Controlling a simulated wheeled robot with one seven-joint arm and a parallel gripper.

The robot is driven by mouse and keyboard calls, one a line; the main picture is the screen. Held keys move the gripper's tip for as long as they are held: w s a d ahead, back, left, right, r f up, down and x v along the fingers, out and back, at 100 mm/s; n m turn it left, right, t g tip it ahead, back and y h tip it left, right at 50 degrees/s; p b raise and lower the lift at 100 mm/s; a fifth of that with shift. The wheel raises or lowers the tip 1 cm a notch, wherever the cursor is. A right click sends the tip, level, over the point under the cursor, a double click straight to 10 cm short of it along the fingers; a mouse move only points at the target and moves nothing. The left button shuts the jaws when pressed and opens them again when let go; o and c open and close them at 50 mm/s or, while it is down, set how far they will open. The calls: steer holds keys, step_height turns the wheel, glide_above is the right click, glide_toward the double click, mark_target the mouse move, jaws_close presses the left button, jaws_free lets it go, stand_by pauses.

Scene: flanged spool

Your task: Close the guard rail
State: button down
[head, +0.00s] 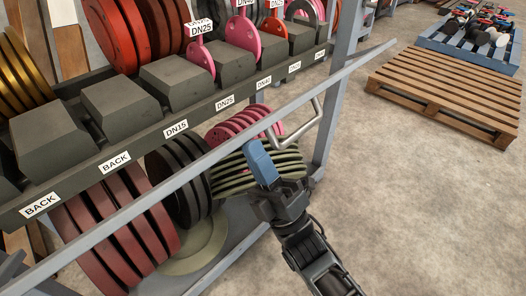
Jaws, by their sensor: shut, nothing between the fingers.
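The guard rail (190,172) is a long grey bar running diagonally across the front of the rack. Its right end (388,46) extends past the rack's right upright. A bent metal handle (314,128) hangs from the rail near that upright. My gripper (258,150), with blue fingers, is shut and empty just below the rail, by the left end of the handle. I cannot tell whether it touches the rail or the handle. It hides part of the green discs behind it.
The rack's upright (332,95) stands right of my gripper. Green discs (232,174), pink discs (240,122) and dark red discs (118,232) fill the lower shelf. A wooden pallet (447,92) lies at the upper right. The concrete floor (430,215) at right is clear.

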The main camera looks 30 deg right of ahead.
steer(key=w+a+r+g+h+p, duration=0.1)
steer(key=w+a+r+g+p, duration=0.1)
steer(key=w+r+p, duration=0.3)
steer(key=w+a+r+g+p, duration=0.2)
steer(key=w+r+g+p, duration=0.2)
steer(key=w+p, duration=0.5)
steer(key=shift+w+a+r+h, duration=0.15)
steer(key=shift+a+r+h, duration=0.25)
steer(key=shift+r, duration=0.8)
